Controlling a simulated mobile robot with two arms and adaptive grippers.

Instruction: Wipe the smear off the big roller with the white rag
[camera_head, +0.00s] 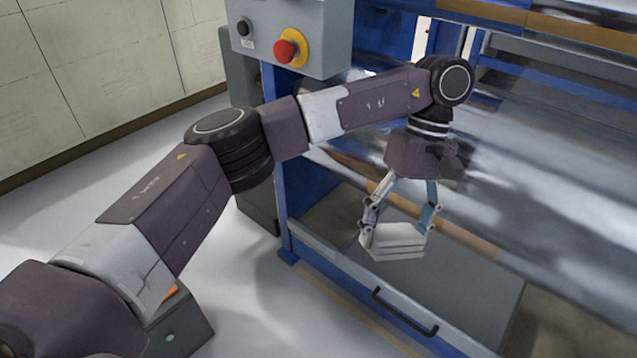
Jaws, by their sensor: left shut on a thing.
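My left gripper (400,232) points down in front of the machine, with its two fingers on either side of a folded white rag (397,242). It is shut on the rag. The big roller (520,190) is a wide, shiny metal cylinder running to the right behind the gripper and wrist. The rag shows in front of its lower edge; whether it touches the roller I cannot tell. Brownish patches show on the metal left of the wrist, but I cannot tell if they are the smear or reflections. My right gripper is not in view.
A grey control box (300,35) with a red emergency button (288,48) and a black knob hangs at the upper left of the blue frame. A blue rail with a black handle (404,312) runs along the lower front. Open grey floor (240,290) lies to the left.

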